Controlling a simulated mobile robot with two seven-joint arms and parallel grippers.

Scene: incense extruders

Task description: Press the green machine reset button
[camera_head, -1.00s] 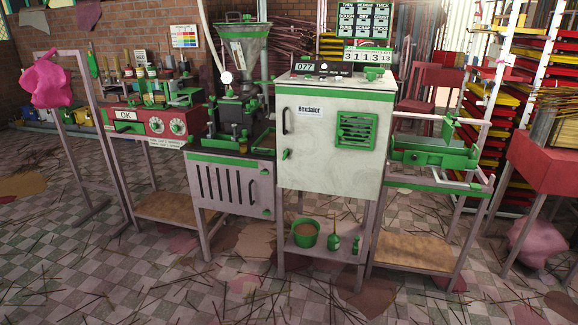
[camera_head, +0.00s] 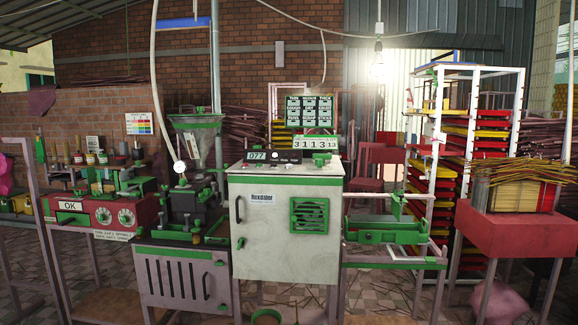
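The white machine cabinet (camera_head: 262,222) with green trim stands in the middle of the head view. Its sloped top carries a dark control panel (camera_head: 285,158) with a small display (camera_head: 257,155) reading 077 and small controls with tiny labels. A green fitting (camera_head: 321,158) sits at the right end of the top. I cannot tell at this size which control is the green reset button. Neither of my grippers shows in the view.
A counter (camera_head: 317,144) reading 31113 stands behind the cabinet top. Left are a hopper machine (camera_head: 195,135) and a red box (camera_head: 90,215) marked OK. Right are a green-trimmed bench (camera_head: 395,232), a red table (camera_head: 510,232) with stick bundles, and tray racks (camera_head: 490,125).

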